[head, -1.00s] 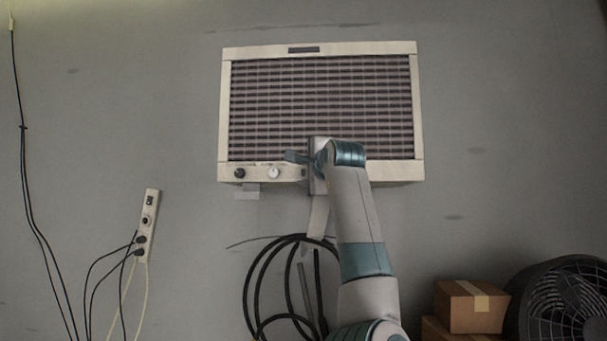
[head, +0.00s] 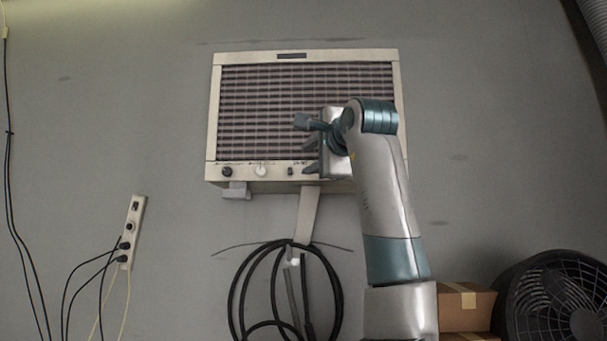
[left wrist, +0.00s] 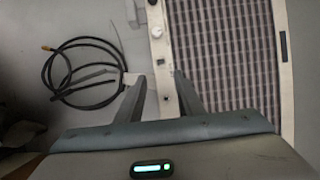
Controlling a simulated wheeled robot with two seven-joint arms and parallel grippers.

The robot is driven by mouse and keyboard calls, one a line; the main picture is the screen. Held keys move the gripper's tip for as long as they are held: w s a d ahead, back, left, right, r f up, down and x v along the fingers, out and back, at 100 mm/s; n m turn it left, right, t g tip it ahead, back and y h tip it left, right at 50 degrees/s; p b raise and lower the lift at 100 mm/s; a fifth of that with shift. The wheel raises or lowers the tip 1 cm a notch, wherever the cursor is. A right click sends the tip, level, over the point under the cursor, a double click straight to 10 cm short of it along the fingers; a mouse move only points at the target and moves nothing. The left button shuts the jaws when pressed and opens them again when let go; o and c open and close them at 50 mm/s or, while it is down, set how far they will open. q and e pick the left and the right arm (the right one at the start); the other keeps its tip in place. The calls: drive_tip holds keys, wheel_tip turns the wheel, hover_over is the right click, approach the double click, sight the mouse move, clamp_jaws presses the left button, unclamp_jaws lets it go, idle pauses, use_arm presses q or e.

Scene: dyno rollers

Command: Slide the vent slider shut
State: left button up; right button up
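A cream wall heater (head: 211,120) with a slatted grille hangs on the wall. Its lower control strip has a black knob (head: 227,171), a white knob (head: 261,171) and a small dark control (head: 290,171); that control also shows in the left wrist view (left wrist: 160,62). Another dark spot (left wrist: 166,98) lies farther along the strip. I cannot tell which of the two is the vent slider. My left gripper (head: 306,145) is in front of the heater's lower right, fingers apart and empty. In the left wrist view (left wrist: 159,78) its fingers straddle the strip. My right gripper is out of view.
A coiled black hose (head: 240,285) hangs below the heater. A power strip (head: 130,228) with cords is at left. Cardboard boxes (head: 465,305) and a black fan (head: 560,300) stand at lower right. The wall left of the heater is mostly clear.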

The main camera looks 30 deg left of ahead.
use_arm(q)
drive_tip(key=shift+v, duration=1)
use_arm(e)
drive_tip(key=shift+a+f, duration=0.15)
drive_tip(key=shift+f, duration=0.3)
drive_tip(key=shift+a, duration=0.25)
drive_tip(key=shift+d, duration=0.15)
